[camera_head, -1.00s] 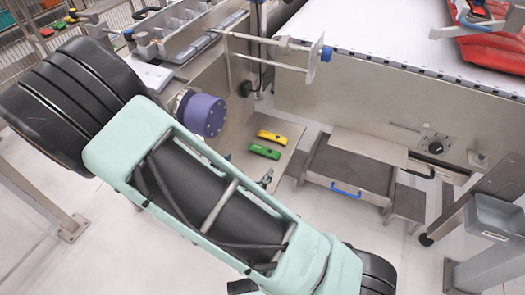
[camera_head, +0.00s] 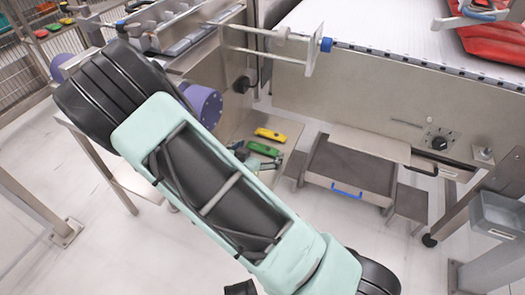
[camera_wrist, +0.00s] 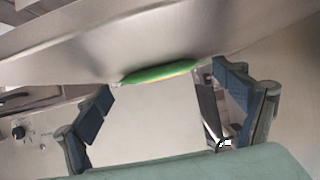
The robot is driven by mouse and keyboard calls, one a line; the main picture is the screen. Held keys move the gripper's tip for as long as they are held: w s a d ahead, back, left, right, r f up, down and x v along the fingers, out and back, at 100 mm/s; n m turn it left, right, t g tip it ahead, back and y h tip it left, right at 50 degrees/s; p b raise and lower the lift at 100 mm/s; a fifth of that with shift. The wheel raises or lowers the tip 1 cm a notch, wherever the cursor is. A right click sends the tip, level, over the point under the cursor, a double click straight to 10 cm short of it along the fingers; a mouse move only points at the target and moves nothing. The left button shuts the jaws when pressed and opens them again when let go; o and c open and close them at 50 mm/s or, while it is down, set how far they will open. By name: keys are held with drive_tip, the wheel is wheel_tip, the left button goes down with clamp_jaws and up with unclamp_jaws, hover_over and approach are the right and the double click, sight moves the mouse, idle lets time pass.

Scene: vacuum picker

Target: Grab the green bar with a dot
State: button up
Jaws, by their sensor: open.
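The green bar (camera_head: 264,149) lies on a beige plate (camera_head: 289,131) low beside the machine, just in front of a yellow bar (camera_head: 270,135). No dot can be made out on the green bar at this size. My gripper (camera_head: 258,154) is open, with its dark fingertips showing near the two ends of the green bar; my arm hides the rest of it. In the wrist view the green bar (camera_wrist: 160,73) lies crosswise beyond the gap between the open fingers of my gripper (camera_wrist: 162,82). Nothing is held, and contact cannot be told.
A metal wall (camera_head: 370,115) rises behind the plate, under a white conveyor (camera_head: 400,45). A purple round part (camera_head: 205,103) sticks out close to my arm. A grey box with a blue handle (camera_head: 345,178) stands to the right. The floor in front is clear.

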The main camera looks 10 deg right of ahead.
drive_tip(key=c, duration=1.2)
drive_tip(key=shift+o, duration=0.2)
